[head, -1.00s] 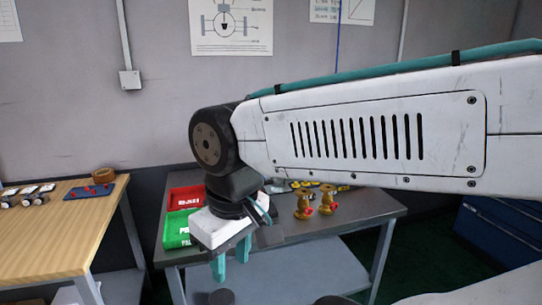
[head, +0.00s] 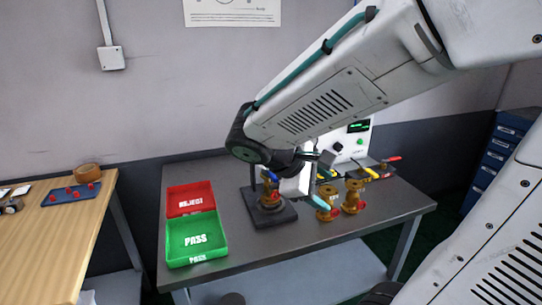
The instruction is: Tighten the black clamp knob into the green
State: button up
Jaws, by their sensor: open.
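A black knob (head: 337,146) is on the front of a white box (head: 347,150) with a small green-lit display (head: 358,126), at the back of the grey table. I cannot tell if it is the clamp knob. A brass valve (head: 269,197) with a blue part at its top stands on a dark base plate (head: 277,217); a dark post rises beside it. My arm hides part of the fixture and box.
Two brass valves (head: 327,207) (head: 352,199) stand close to my gripper on the right. A red REJECT tray (head: 171,190) and a green PASS tray (head: 222,243) lie at the left. The table's front right (head: 330,230) is clear.

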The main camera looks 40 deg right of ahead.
jog(key=w+f+n+t+h, duration=0.3)
jog(key=w+n+t+h, duration=0.15)
jog(key=w+n, duration=0.6)
jog(key=w+f+n+t+h, duration=0.3)
jog(key=w+n+t, duration=0.35)
jog(key=w, duration=0.65)
jog(key=shift+n+y, duration=0.3)
jog(key=shift+y, duration=0.05)
jog(key=x, duration=0.7)
jog(key=shift+w+d, duration=0.25)
jog(key=shift+d, duration=0.05)
jog(key=c, duration=1)
